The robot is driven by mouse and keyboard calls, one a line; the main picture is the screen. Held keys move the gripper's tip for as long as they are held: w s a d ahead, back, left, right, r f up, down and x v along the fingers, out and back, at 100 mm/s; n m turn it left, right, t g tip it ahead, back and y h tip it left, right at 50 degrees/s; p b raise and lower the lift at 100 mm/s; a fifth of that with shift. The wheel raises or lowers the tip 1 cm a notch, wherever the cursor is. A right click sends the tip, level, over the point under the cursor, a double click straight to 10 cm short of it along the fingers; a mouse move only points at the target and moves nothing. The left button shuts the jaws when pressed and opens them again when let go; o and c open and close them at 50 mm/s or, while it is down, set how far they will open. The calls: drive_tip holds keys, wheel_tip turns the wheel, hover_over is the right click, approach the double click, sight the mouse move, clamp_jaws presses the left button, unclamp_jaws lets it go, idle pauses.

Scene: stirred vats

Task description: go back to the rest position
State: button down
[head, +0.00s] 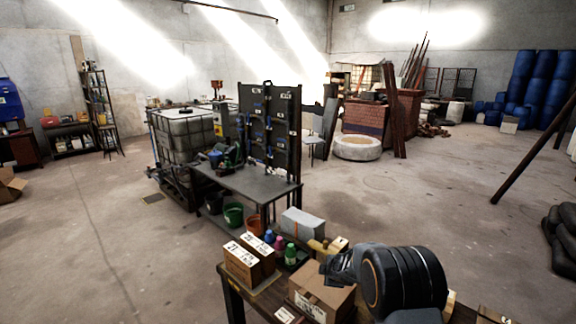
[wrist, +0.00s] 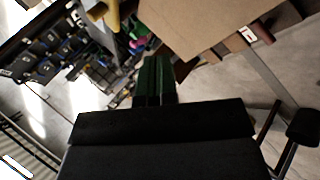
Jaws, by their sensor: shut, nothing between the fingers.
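My gripper (wrist: 155,75) shows in the wrist view with its dark green fingers side by side and nothing between them. A brown cardboard surface (wrist: 215,25) lies beyond it to the upper right. In the head view my arm is at the lower right, above a wooden table (head: 236,300) with boxes on it; I cannot make out the fingertips there.
The table holds small brown boxes (head: 243,262), a larger cardboard box (head: 318,296), coloured bottles (head: 291,254) and a grey-white block (head: 302,223). Behind stand a grey workbench (head: 245,183) and a caged tank (head: 185,135). Open floor (head: 420,200) lies to the right.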

drive_tip(key=s+d+r+m+g+h, duration=0.25)
drive_tip(key=s+d+r+m, duration=0.25)
drive_tip(key=s+m, duration=0.25)
drive_tip(key=s+a+r+m+y+b, duration=0.1)
drive_tip(key=s+r+m, duration=0.3)
drive_tip(key=s, duration=0.9)
drive_tip(key=s+a+r+m+g+b, duration=0.1)
drive_tip(key=s+r+m, duration=0.4)
drive_tip(key=s, duration=0.9)
drive_tip(key=shift+s+a+r+y, duration=0.2)
drive_tip(key=shift+a+r+y, duration=0.25)
drive_tip(key=shift+r, duration=1)
drive_tip(key=shift+a, duration=0.1)
